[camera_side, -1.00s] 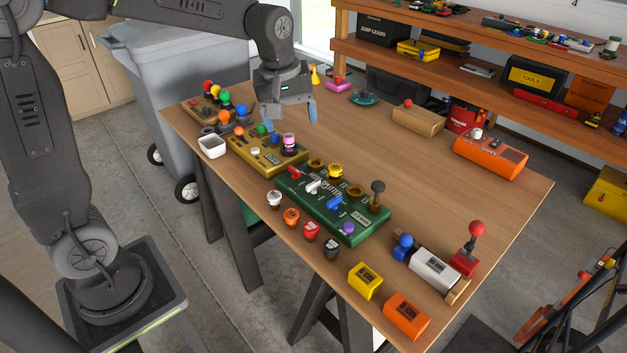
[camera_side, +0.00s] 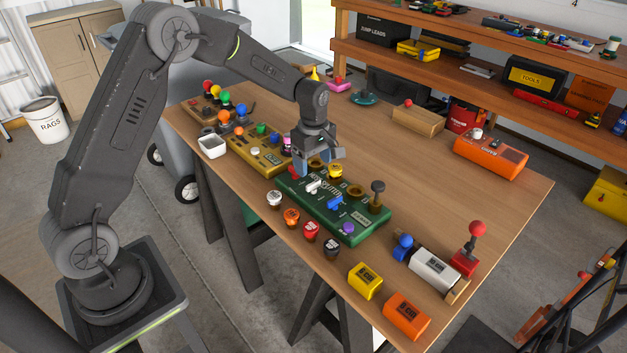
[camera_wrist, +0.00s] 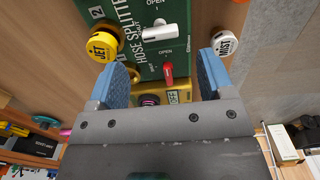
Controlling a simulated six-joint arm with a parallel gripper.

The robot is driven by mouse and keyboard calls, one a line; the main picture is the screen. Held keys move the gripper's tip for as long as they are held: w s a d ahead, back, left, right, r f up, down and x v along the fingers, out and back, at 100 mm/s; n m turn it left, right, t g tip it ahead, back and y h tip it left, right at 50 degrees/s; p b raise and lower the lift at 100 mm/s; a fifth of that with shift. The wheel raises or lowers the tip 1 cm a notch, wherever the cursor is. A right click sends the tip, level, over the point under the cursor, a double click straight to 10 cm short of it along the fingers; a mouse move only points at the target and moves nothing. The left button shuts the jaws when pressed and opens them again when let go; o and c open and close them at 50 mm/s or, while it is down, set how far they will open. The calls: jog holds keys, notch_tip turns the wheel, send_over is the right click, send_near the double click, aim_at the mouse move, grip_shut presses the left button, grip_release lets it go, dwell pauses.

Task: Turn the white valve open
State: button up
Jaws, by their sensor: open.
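The white valve (camera_side: 313,187) is a small lever on the green hose splitter board (camera_side: 345,222). In the wrist view the white valve (camera_wrist: 157,31) lies just ahead of my fingertips, with its handle pointing left and an OPEN label above it. A red valve (camera_wrist: 168,73) sits on the same board, between my fingers in the picture. My gripper (camera_side: 320,164) is open and empty, pointing down above the end of the board near the red and white valves. Its two blue fingers (camera_wrist: 162,64) touch neither valve that I can see.
A yellow JET knob (camera_wrist: 103,42) and a white MIST cap (camera_wrist: 225,44) flank the valves. A gold panel (camera_side: 262,152) stands behind.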

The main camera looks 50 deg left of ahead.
aim_at(313, 183)
notch_tip(313, 183, down, 6)
jog(key=shift+f, duration=0.15)
dwell(0.3)
jog(key=c, duration=0.9)
